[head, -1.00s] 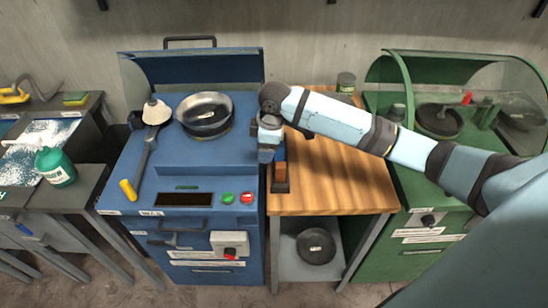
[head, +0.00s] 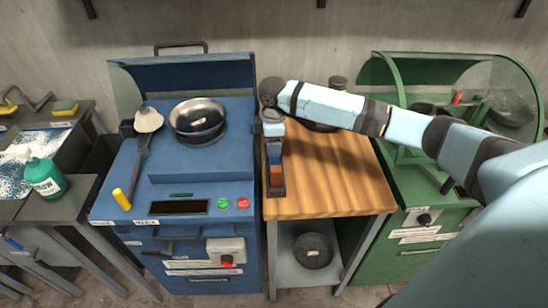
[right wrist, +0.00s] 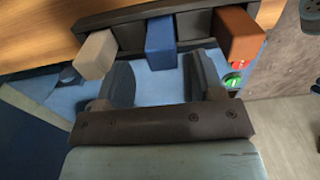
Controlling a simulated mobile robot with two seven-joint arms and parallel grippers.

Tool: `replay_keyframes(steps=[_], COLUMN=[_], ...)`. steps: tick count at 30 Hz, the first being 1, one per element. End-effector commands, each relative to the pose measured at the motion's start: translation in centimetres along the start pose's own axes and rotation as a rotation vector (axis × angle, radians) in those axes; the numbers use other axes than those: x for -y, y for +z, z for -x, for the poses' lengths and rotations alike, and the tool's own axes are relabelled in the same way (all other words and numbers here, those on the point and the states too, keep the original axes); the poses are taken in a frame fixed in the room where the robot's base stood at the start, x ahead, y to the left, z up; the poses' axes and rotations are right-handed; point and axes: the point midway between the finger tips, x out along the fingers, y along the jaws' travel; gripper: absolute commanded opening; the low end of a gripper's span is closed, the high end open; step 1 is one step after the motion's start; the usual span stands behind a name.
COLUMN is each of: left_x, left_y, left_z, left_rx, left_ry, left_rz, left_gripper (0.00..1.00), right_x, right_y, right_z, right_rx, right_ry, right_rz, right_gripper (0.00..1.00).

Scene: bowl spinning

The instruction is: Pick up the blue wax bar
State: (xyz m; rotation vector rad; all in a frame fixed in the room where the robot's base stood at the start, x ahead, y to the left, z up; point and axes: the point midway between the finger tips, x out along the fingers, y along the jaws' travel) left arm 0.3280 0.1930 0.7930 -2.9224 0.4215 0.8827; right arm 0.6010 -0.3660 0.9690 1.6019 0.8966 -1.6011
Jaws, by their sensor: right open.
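The blue wax bar (right wrist: 160,42) is the middle one of three bars in a dark holder (right wrist: 191,27) in the right wrist view. A beige bar (right wrist: 95,54) is at its left and an orange-brown bar (right wrist: 240,34) at its right. My right gripper (right wrist: 163,80) is open and empty, its two fingers pointing at the blue bar, one to each side. Whether they overlap the bar in depth is unclear. In the head view the right gripper (head: 272,132) is at the holder's far end, covering part of it; the blue bar (head: 274,154) shows just beyond the orange one. My left gripper is not in view.
The holder stands at the left edge of a wooden table (head: 340,185), beside a blue machine (head: 175,240) carrying a metal bowl (head: 197,117). A green machine (head: 415,245) stands at the right. The table's front right is clear.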

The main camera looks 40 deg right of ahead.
Motion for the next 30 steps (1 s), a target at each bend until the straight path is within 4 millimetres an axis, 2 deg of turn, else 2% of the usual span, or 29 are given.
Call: replay_keyframes(steps=[9, 13, 19, 26, 27, 30], left_x=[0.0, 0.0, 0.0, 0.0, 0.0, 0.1], left_y=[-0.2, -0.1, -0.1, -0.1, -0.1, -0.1], left_z=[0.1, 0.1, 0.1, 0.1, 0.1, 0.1], left_rx=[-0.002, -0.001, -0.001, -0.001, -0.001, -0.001], left_ry=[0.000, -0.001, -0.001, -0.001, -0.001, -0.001], left_rz=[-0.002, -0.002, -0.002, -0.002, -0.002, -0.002], left_gripper=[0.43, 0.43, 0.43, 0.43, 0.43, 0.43], right_x=[0.3, 0.3, 0.3, 0.3, 0.3, 0.3], right_y=[0.2, 0.2, 0.2, 0.2, 0.2, 0.2], right_z=[-4.4, -5.1, -5.1, -5.0, -5.0, -5.0], right_rx=[0.001, 0.001, 0.001, 0.001, 0.001, 0.001], right_ry=[-0.002, -0.001, 0.000, 0.000, 0.000, 0.001], right_rz=[0.000, 0.000, 0.000, 0.000, 0.000, 0.000], right_gripper=[0.62, 0.62, 0.62, 0.09, 0.06, 0.06])
